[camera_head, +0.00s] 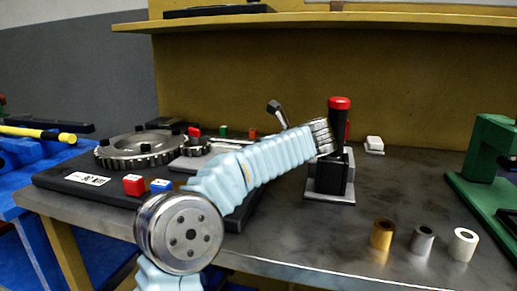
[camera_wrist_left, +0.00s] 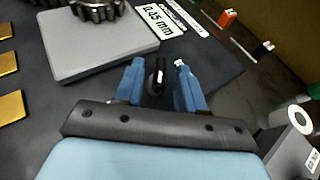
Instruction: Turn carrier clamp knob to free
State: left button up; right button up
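The clamp knob (camera_wrist_left: 157,76) is a dark knob with a white mark on its top, seen in the left wrist view. It stands on the dark base, to the right of a grey carrier block (camera_wrist_left: 105,48). My left gripper (camera_wrist_left: 160,68) has its two blue fingers apart, one on each side of the knob. Narrow gaps seem to show between knob and fingers; contact lower down cannot be told. My right gripper is in neither view.
A large gear (camera_head: 140,148) sits on the dark base, with red (camera_head: 134,185) and blue (camera_head: 161,187) blocks in front. A red-topped black press-like device (camera_head: 339,140) stands near my wrist. Several small cylinders, one brass (camera_head: 382,234), stand at the right; the table's middle is clear.

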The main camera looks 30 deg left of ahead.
pick_arm(q)
jog(key=v, duration=1.3)
jog(key=shift+b, duration=0.4)
